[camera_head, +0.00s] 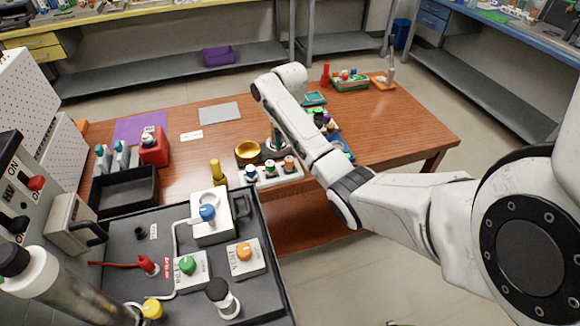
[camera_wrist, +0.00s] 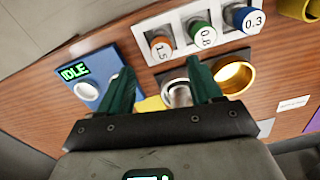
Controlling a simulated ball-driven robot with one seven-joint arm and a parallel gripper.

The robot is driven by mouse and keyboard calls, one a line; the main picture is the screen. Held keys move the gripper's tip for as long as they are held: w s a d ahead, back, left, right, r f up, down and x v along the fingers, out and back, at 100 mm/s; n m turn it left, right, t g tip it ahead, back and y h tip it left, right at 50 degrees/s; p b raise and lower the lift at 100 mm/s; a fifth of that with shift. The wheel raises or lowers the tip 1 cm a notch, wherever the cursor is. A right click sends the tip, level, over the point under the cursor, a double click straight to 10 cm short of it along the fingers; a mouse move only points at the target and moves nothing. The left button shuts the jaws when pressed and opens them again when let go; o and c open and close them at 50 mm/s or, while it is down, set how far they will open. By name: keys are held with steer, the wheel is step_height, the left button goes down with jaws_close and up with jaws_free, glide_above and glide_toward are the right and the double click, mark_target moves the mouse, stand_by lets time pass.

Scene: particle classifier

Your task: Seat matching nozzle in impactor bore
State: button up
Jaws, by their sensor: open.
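Three nozzles stand in a white rack (camera_head: 262,181). In the wrist view they are an orange-ringed one marked like 1.5 (camera_wrist: 161,47), a green-ringed 0.8 (camera_wrist: 202,36) and a blue-ringed 0.3 (camera_wrist: 246,19). A short grey metal cylinder (camera_wrist: 180,94), perhaps the impactor with its bore, shows between my fingers, partly hidden by one. My gripper (camera_wrist: 163,78) is open, its two green fingers apart, with nothing held. It is above the table beside the rack. In the head view my arm largely hides it.
A gold bowl (camera_wrist: 236,77) sits right beside the grey cylinder; it also shows in the head view (camera_head: 247,152). A blue device with an IDLE display (camera_wrist: 90,80) stands at left. A dark tray of valves (camera_head: 150,235) fills the near left; the purple mat (camera_head: 135,128) is farther back.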

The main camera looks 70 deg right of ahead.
mark_target(289, 159)
steer(key=shift+w+f, duration=0.15)
steer(key=shift+f, duration=3.8)
steer(key=shift+c, duration=0.2)
steer(key=c, duration=1.1)
steer(key=shift+r, duration=0.1)
steer(key=shift+c, duration=0.2)
steer(key=shift+r, duration=0.55)
step_height(289, 159, up, 2)
steer(key=shift+a+r+p, duration=0.1)
steer(key=shift+r+p, duration=0.1)
steer(key=shift+p, duration=0.1)
steer(key=s+a+r+p, duration=0.5)
steer(key=s+r+p, duration=0.2)
steer(key=s, duration=0.6)
step_height(289, 159, up, 2)
steer(key=shift+r+p, duration=0.15)
steer(key=shift+p, duration=0.2)
